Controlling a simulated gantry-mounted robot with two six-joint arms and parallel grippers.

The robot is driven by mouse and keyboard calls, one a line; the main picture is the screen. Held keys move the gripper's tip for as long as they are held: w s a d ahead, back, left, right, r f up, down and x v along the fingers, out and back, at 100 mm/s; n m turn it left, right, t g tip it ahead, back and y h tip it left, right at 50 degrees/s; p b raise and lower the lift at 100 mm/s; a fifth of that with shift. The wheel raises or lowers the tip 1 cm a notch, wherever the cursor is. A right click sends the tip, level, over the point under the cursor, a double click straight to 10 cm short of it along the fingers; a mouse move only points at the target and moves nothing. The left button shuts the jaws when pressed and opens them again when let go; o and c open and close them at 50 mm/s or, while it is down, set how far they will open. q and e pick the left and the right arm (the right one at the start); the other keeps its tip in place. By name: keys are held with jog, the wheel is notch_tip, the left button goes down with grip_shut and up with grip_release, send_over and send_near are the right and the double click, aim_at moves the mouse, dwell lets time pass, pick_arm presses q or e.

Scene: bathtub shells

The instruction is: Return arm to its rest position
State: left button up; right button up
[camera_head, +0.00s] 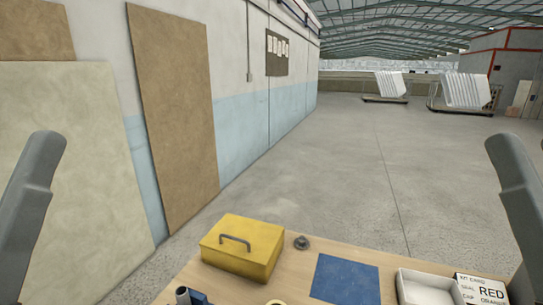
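Grey links of my two arms rise along the left and right edges of the view. Both stand upright and apart from the things on the table. Neither gripper shows, so I cannot see whether they are open or hold anything. The wooden table (309,265) is below, at the bottom of the view. A yellow box (243,258) with a grey handle stands on it, with a small grey round part (301,243) beside it. A blue mat (345,279) lies to the right.
A blue and grey part (188,296) and a yellow ring (276,302) are cut off at the bottom edge. Brown boards (170,110) lean on the left wall. Racks of white shells (465,90) stand far back. The concrete floor (340,170) between is clear.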

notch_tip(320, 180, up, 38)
jog(key=p, duration=3.4)
jog(key=shift+p, duration=0.3)
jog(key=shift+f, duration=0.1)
